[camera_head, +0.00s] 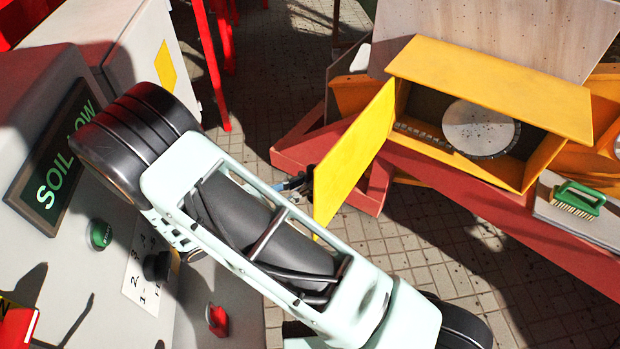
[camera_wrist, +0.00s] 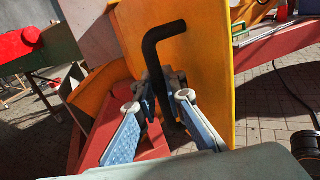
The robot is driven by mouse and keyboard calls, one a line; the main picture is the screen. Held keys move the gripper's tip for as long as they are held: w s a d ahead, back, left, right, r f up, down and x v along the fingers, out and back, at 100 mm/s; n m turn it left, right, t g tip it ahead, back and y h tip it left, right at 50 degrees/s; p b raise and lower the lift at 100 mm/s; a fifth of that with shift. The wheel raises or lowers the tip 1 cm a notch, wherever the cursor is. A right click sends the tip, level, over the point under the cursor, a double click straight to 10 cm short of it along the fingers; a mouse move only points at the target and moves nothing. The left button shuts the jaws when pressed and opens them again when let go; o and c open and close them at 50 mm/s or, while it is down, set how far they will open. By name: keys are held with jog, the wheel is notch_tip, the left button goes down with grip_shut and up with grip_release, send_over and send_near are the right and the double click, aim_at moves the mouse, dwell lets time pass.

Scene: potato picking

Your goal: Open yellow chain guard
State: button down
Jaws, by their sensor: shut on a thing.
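The yellow chain guard's door (camera_head: 352,155) stands swung well out from its box (camera_head: 487,86) in the head view. Inside the box a chain and a round grey disc (camera_head: 480,128) show. In the wrist view the door's inner or outer yellow face (camera_wrist: 205,60) fills the middle, with a bent black handle (camera_wrist: 152,48) on it. My gripper (camera_wrist: 166,90) is shut on the handle, its blue-padded fingers on both sides. In the head view my gripper (camera_head: 296,186) is beside the door's left face, small and partly hidden by my arm.
A grey panel with a "SOIL LOW" sign (camera_head: 55,155) and a green button (camera_head: 100,234) stands close to my arm at left. A red beam (camera_head: 440,180) runs below the box. A green brush (camera_head: 580,198) lies on a grey ledge at right. Tiled floor is clear between.

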jog(key=shift+a+f, duration=0.1)
jog(key=shift+a, duration=0.05)
jog(key=c, duration=2)
grip_release()
jog(key=shift+c, duration=0.2)
